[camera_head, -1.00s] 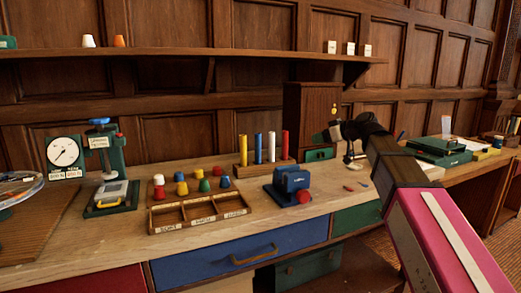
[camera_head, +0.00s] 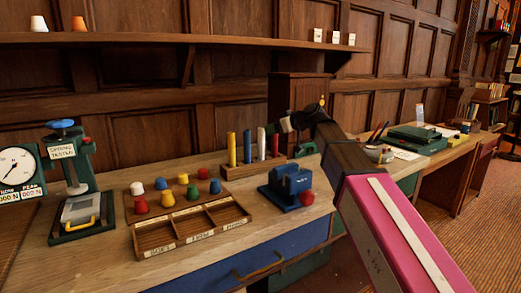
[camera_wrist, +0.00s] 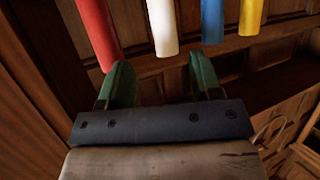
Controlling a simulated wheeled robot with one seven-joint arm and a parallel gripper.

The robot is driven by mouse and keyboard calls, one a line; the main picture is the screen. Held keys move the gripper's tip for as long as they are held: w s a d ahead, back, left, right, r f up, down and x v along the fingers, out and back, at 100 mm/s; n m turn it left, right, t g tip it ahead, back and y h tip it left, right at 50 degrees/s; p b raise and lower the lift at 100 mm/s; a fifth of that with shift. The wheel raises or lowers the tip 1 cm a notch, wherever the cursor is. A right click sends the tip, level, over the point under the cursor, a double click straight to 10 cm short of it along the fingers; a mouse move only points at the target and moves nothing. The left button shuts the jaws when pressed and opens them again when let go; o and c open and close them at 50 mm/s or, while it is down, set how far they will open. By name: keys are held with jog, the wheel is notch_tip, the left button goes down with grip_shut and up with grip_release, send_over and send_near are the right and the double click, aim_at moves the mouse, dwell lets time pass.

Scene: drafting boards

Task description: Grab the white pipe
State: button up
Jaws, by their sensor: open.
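The white pipe (camera_head: 261,143) stands upright in a wooden rack (camera_head: 240,171) on the bench, between the blue pipe (camera_head: 248,147) and the red pipe (camera_head: 275,140). A yellow pipe (camera_head: 232,149) stands at the rack's left end. My gripper (camera_wrist: 160,62) is open and empty. In the wrist view the white pipe (camera_wrist: 162,25) lines up with the gap between its green fingers, its near end about level with the fingertips. The red pipe (camera_wrist: 97,30) is just beyond the left finger, the blue pipe (camera_wrist: 212,22) beyond the right. In the head view my gripper (camera_head: 285,125) is beside the pipes' upper ends.
A dark wooden cabinet (camera_head: 297,92) stands behind my gripper. A blue device (camera_head: 287,182) sits in front of the rack. Several coloured cups and a divided tray (camera_head: 190,232) are to the left. A shelf (camera_head: 140,38) runs above along the panelled wall.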

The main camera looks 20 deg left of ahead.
aim_at(261, 133)
jog(key=x, duration=0.6)
jog(key=shift+s+a+f, duration=0.25)
jog(key=shift+s, duration=0.05)
grip_shut()
